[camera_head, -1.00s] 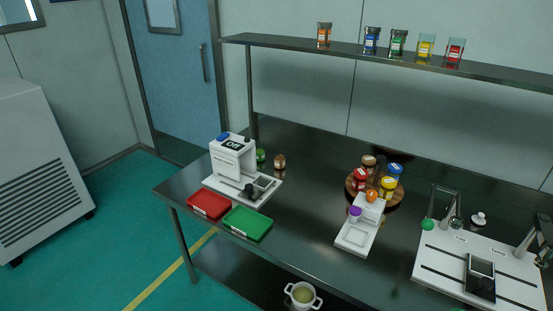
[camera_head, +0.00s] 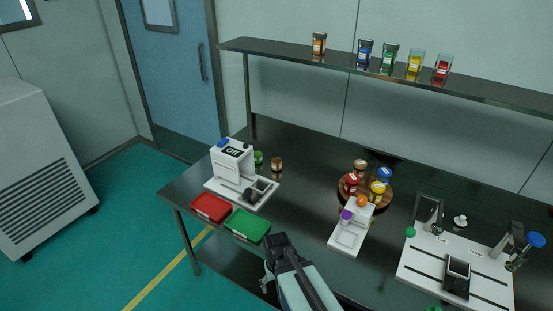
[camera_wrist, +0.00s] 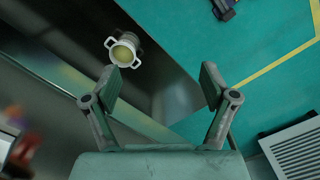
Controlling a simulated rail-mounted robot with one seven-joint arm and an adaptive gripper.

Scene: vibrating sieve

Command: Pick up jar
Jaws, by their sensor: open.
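Several jars are in the head view. On the shelf stand an orange jar (camera_head: 319,43), a blue jar (camera_head: 364,52), a green jar (camera_head: 389,56), a yellow jar (camera_head: 415,63) and a red jar (camera_head: 442,67). A round wooden tray (camera_head: 389,194) holds red (camera_head: 351,184), blue (camera_head: 384,175), yellow (camera_head: 377,189) and brown (camera_head: 360,168) jars. Small green (camera_head: 258,157) and brown (camera_head: 276,164) jars stand by the white machine. My gripper (camera_head: 269,280) is at the table's front edge, away from all jars. In the wrist view my gripper (camera_wrist: 157,85) is open and empty.
The white machine (camera_head: 232,165) reads "Off". Red (camera_head: 211,208) and green (camera_head: 247,226) trays lie before it. A small white device (camera_head: 346,240) and a white board (camera_head: 415,262) stand right. A white two-handled pot (camera_wrist: 112,58) is below in the wrist view.

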